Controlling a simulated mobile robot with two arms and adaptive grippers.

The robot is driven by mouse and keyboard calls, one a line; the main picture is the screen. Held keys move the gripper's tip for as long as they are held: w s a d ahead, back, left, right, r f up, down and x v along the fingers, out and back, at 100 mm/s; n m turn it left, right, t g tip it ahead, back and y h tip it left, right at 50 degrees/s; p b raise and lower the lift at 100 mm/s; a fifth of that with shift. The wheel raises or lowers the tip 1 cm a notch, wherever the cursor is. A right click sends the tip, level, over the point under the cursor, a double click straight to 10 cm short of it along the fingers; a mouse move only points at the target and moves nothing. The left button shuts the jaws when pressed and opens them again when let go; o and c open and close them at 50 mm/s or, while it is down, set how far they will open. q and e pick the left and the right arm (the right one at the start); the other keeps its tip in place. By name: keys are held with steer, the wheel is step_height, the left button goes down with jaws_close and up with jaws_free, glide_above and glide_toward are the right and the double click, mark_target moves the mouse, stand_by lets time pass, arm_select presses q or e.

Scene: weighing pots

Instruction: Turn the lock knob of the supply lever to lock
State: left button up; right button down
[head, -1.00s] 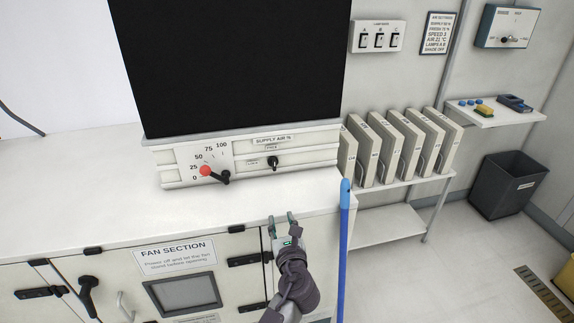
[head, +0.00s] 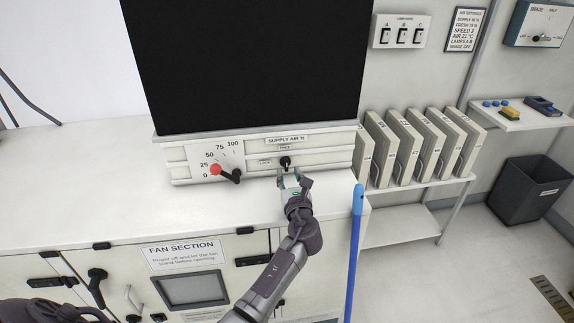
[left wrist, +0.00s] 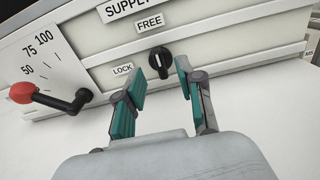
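The black lock knob (head: 285,161) sits on the white supply air panel (head: 330,158); in the left wrist view the knob (left wrist: 160,60) stands upright, toward the FREE label (left wrist: 150,23). The LOCK label (left wrist: 123,70) is to its left. The supply lever (head: 226,174) has a red ball end (head: 215,170) near 25 on its scale; it also shows in the left wrist view (left wrist: 55,100). My left gripper (head: 289,175) is open just in front of the knob. Its fingertips (left wrist: 160,78) lie on either side of the knob's line, with no clear contact. My right gripper is not in view.
A white cabinet top (head: 80,175) lies below the panel, mostly bare. A black screen (head: 240,65) rises above it. A blue pole (head: 355,250) stands right of my left arm. Grey binders (head: 400,145) fill a shelf at the right.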

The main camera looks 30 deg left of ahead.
mark_target(287, 166)
arm_select(q)
steer(key=shift+x, duration=2)
steer(key=shift+s+r, duration=0.1)
steer(key=shift+r, duration=0.05)
jaws_close()
